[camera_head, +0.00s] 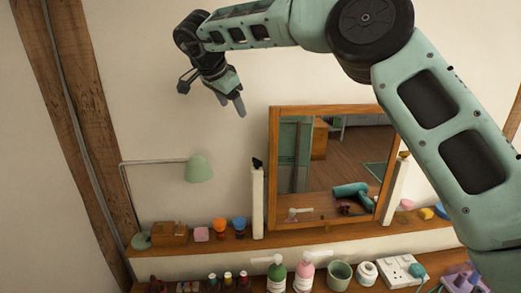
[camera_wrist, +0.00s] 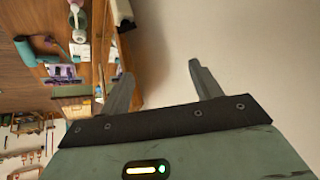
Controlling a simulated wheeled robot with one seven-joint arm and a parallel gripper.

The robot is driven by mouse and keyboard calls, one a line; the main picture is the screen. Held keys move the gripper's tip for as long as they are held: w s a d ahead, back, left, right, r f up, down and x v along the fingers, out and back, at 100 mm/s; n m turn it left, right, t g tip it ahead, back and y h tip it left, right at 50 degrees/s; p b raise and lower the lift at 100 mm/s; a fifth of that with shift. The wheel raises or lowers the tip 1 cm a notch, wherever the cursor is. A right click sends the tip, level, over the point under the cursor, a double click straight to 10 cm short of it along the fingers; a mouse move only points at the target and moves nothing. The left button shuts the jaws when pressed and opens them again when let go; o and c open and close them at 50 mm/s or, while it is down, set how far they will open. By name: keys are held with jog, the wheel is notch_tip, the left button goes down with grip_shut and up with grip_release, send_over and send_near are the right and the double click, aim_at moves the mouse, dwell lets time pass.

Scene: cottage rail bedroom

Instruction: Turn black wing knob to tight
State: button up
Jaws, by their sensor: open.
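The black wing knob (camera_head: 257,163) sits at the top of the white post on the left of the tilting mirror (camera_head: 273,165). In the wrist view, a small dark shape (camera_wrist: 127,27) at the end of a pale post looks like this knob, but its wings cannot be made out. My gripper (camera_head: 232,107) is open and empty, up and left of the knob and well apart from it, fingers pointing down. In the wrist view my gripper (camera_wrist: 160,69) has its two fingers spread with nothing between them.
A green lamp (camera_head: 199,169) stands left of the mirror. The wooden shelf (camera_head: 300,238) holds small boxes and colored items; bottles and a green cup (camera_head: 340,274) stand below. A brown knob (camera_head: 404,155) tops the right post. The wall around my gripper is clear.

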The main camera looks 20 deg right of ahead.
jog(key=s+g, duration=0.3)
jog(key=p, duration=0.6)
send_near(256, 165)
jog(key=x, duration=0.4)
jog(key=d+x, duration=0.1)
jog(key=x, duration=0.2)
jog(key=shift+w+r, duration=0.25)
jog(key=shift+w, duration=0.05)
jog(key=shift+y, duration=0.3)
jog(key=c, duration=1)
